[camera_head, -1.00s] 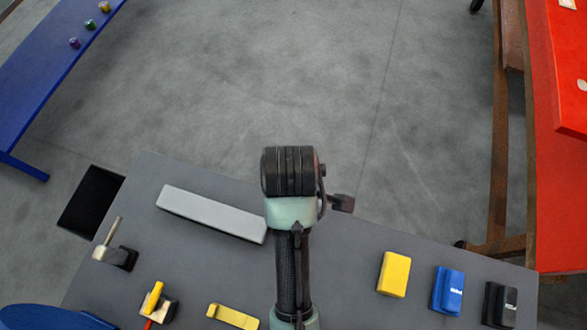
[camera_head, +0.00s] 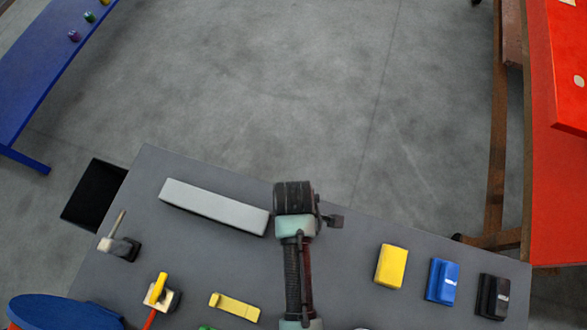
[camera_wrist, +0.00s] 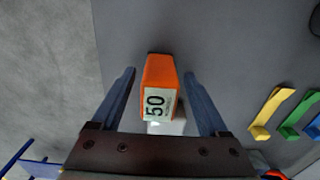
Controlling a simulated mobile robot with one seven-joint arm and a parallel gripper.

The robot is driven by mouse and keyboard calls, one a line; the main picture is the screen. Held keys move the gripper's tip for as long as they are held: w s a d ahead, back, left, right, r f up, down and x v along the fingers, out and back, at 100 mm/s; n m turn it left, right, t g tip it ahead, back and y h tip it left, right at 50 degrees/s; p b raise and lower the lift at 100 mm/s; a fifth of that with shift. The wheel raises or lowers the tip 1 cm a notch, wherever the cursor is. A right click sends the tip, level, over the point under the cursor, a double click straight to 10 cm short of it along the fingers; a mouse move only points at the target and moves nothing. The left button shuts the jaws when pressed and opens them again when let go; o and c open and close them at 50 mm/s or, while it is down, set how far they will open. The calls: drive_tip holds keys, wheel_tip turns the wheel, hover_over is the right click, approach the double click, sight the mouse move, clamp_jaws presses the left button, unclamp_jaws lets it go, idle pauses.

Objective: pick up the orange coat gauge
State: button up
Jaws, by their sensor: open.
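The orange coat gauge (camera_wrist: 160,72) stands out in the wrist view as an orange block with a white label reading 50. My gripper (camera_wrist: 159,75) is open, with one blue-grey finger on each side of the gauge. Gaps show between the gauge and both fingers, and it is not held. The gauge's near end is close to the gripper's dark palm bar. In the head view I cannot make out the gauge, and my arm covers part of the table.
The grey table (camera_head: 345,265) holds a long grey bar (camera_head: 213,206), a yellow strip (camera_head: 234,307), and yellow (camera_head: 391,266), blue (camera_head: 442,281) and black (camera_head: 493,296) blocks. Green (camera_wrist: 299,112) and blue strips lie beside the yellow one. A blue table (camera_head: 40,70) and a red table (camera_head: 560,190) stand apart.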

drive_tip(key=shift+w+f, duration=0.1)
drive_tip(key=shift+f, duration=0.55)
clamp_jaws()
